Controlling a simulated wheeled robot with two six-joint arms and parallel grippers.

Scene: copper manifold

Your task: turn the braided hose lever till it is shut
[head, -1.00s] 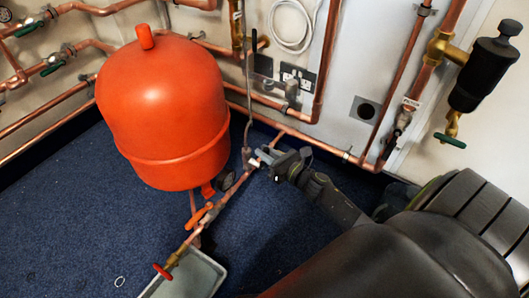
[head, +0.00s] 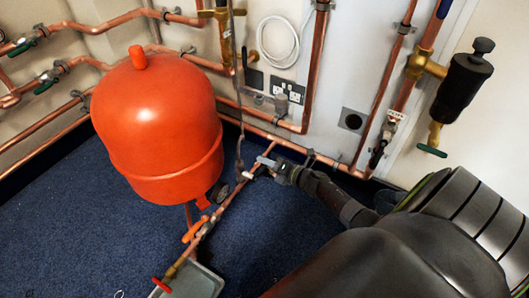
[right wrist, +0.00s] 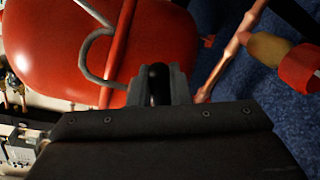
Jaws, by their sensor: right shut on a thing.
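The grey braided hose (head: 238,105) hangs down behind the red tank to the copper pipe near the floor. My right gripper (head: 270,168) is at the hose's lower end, beside that pipe. In the right wrist view, the gripper (right wrist: 158,92) is shut on a small dark lever (right wrist: 158,76), which stands between its two fingers. The fingers hide most of the lever, so its angle is hard to tell. A looped grey hose (right wrist: 93,50) shows just left of the fingers. My left gripper is not in view.
The red tank (head: 160,130) stands close to the left of the gripper. A pipe with an orange handle (head: 195,230) and a red tap (head: 161,285) runs down to a grey tray (head: 200,284). Wall pipes and sockets (head: 285,92) are behind. Blue carpet is free on the left.

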